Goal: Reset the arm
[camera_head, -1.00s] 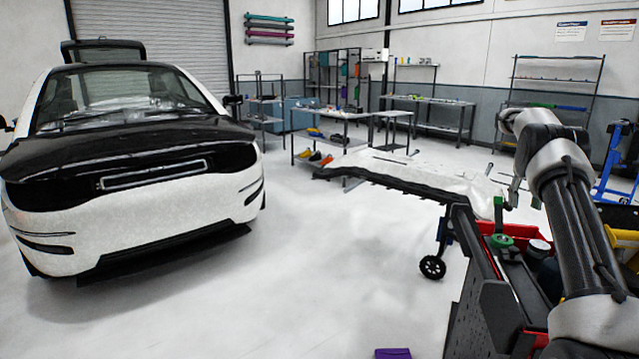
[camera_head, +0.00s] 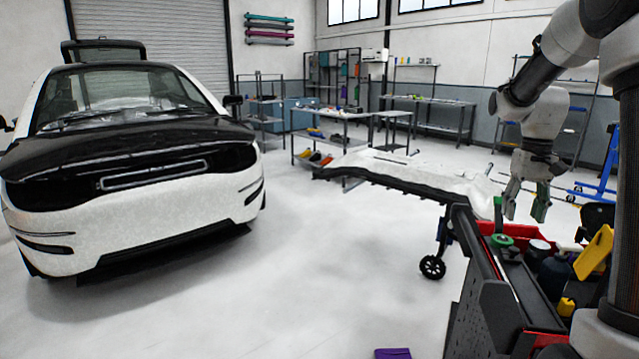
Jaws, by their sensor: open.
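My gripper (camera_head: 525,203) hangs fingers down at the right of the head view, with its two fingers apart and nothing seen between them. It shows above the far end of the tool cart (camera_head: 478,290). My arm (camera_head: 560,75) is raised and bent, with its upper part running out of the top right of the picture.
The cart carries a red tray (camera_head: 530,238), a green item (camera_head: 502,241) and a yellow tool (camera_head: 595,252). A white panel on a wheeled stand (camera_head: 420,175) is behind it. A white car (camera_head: 130,215) stands left.

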